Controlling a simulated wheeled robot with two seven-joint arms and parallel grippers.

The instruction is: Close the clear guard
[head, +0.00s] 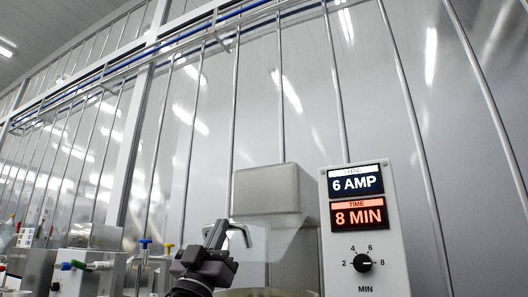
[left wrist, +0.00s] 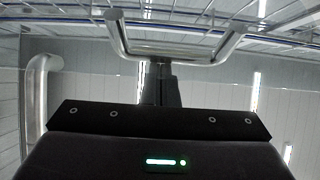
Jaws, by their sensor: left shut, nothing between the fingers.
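The clear guard (head: 285,243) shows faintly in the head view as a see-through panel in front of the grey mixer housing; its edges are hard to make out. A U-shaped metal handle (head: 241,232) stands beside my left gripper (head: 216,234). In the left wrist view the handle (left wrist: 175,52) spans the top, and my shut, empty left fingers (left wrist: 160,82) point at its crossbar. I cannot tell whether they touch it. My right gripper is not in view.
A control box (head: 362,235) reads 6 AMP and 8 MIN, with a black knob (head: 363,262) below. A bowl rim (head: 265,292) shows at the bottom. Grey machines with coloured valves (head: 145,243) stand at left. A metal pipe (left wrist: 37,100) is at left in the wrist view.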

